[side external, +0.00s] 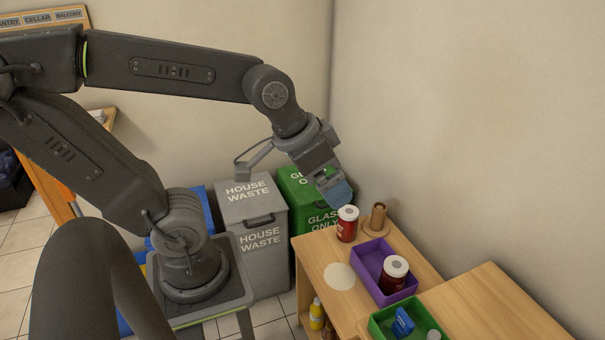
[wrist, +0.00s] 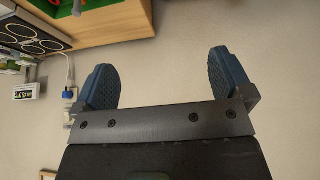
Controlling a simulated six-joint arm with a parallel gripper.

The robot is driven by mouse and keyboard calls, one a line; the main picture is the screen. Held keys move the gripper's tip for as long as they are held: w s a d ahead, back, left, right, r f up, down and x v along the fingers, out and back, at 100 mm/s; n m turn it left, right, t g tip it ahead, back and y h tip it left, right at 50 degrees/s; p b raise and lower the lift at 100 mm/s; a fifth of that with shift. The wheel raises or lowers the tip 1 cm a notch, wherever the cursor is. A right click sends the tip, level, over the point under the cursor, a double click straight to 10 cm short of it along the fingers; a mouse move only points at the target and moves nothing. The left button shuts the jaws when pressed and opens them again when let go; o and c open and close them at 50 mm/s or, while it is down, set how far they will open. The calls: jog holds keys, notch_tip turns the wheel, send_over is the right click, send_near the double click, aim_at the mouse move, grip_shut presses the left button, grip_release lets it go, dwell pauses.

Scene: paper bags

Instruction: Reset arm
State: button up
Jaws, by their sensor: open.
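My gripper (side external: 335,188) hangs from my raised arm above the back of the wooden table (side external: 312,256), near the wall. In the wrist view its two blue fingers (wrist: 160,68) are spread wide with nothing between them. A red can with a white lid (side external: 347,224) stands on the table below the gripper and apart from it. A second red can (side external: 394,273) with a white top is in the purple bin (side external: 362,262). The task names no other object.
A brown holder (side external: 375,218) stands beside the first can. A green bin (side external: 379,325) holds a blue item (side external: 402,322). Grey (side external: 262,240) and green (side external: 297,187) waste bins stand behind the table. The wall (side external: 450,120) is close on the right. The wrist view shows a hob (wrist: 30,38).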

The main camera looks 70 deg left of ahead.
jog(key=s, duration=0.2)
jog(key=s+a, duration=0.1)
jog(key=shift+s+r+y, duration=0.2)
jog(key=shift+r+y, duration=0.05)
jog(key=shift+y, duration=0.05)
